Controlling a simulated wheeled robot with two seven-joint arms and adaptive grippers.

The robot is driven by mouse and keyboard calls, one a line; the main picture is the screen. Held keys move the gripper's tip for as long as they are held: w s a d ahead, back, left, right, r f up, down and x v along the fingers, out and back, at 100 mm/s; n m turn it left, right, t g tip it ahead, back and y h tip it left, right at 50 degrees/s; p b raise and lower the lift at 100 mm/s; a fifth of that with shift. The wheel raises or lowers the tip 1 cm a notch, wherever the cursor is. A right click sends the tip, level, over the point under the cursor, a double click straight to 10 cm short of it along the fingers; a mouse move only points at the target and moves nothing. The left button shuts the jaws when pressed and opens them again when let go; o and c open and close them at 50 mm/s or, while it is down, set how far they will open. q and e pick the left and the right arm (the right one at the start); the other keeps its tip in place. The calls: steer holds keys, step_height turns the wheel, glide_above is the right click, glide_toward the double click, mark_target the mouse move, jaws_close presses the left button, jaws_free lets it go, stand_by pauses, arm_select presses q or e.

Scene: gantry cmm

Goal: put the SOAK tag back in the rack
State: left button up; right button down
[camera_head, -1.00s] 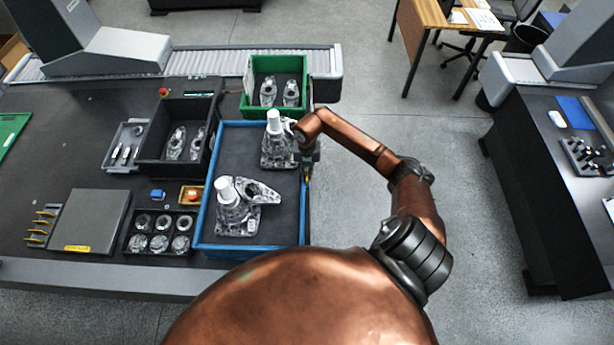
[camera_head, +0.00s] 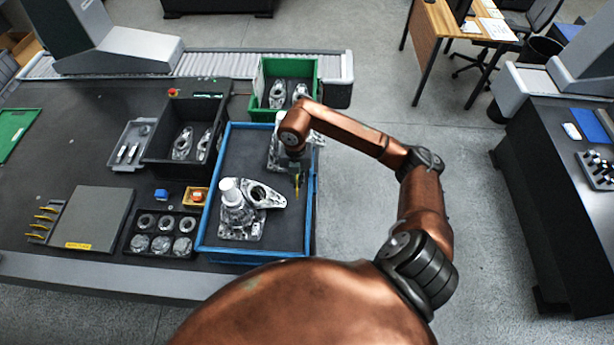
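The tag rack (camera_head: 43,222) stands at the left of the bench, with several yellow tags in it; no lettering on them can be read. My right gripper (camera_head: 296,174) hangs over the right part of the blue-rimmed tray, pointing down. A small yellow piece (camera_head: 297,181) shows at its fingertips and looks like a tag gripped there; its lettering is too small to read. The fingers are small and partly hidden by the wrist. My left gripper is not in view.
The blue-rimmed tray (camera_head: 311,215) holds clear fixtures with white-capped posts and a metal part. A green bin (camera_head: 317,78) stands behind.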

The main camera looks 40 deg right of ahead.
steer(key=s+a+r+p, duration=0.1)
steer(key=a+r+p, duration=0.1)
steer(key=r, duration=0.4)
steer(key=shift+a, duration=0.55)
